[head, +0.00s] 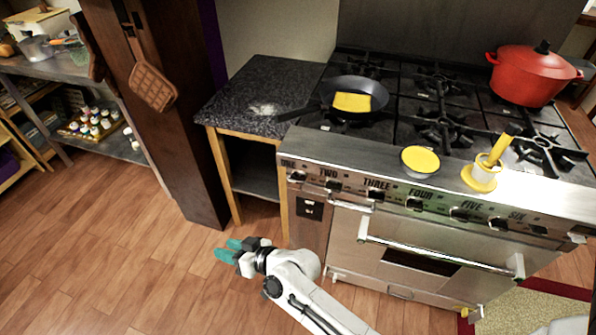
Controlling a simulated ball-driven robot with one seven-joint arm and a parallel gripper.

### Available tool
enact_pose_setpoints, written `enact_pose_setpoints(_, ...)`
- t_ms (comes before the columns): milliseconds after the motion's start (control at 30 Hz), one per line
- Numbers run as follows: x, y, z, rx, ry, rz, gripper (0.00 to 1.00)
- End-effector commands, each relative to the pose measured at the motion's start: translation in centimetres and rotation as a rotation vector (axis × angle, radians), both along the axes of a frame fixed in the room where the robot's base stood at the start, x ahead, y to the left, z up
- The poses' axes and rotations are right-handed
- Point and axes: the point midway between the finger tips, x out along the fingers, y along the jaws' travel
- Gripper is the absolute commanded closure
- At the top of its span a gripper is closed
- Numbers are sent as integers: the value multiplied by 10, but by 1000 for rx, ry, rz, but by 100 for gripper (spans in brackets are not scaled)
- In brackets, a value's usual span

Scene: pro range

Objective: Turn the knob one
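The stove's front panel (350,184) carries a row of dark knobs under the labels ONE to SIX. Knob one (298,177) is at the far left end, below the label ONE, small in view; its exact angle cannot be made out. My gripper (223,249) has teal fingers and is in front of the stove, lower and to the left of knob one. It points left, away from the knob. Its fingers look apart, with nothing between them.
A side table with a dark stone top (262,95) stands left of the stove. A frying pan (352,98) has its handle over the stove's left edge. A red pot (530,75) is at the back right. The oven handle (435,248) sticks out below the knobs. The wooden floor at left is clear.

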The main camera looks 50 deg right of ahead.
Motion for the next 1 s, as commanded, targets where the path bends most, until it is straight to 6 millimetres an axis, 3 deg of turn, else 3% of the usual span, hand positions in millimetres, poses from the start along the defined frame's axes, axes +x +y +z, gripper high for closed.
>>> enact_pose_setpoints(100,33,-25,20,59,-150,-159,64)
enact_pose_setpoints(200,51,-54,31,93,-257,-325,64)
enact_pose_setpoints(367,58,-111,38,113,-378,-639,64)
enact_pose_setpoints(500,41,-160,34,86,-423,-938,64)
enact_pose_setpoints(633,15,-191,27,36,-423,-1183,64)
enact_pose_setpoints(800,-15,-211,20,-26,-402,-1390,64)
enact_pose_setpoints(1000,-28,-217,15,-10,-412,-1470,64)
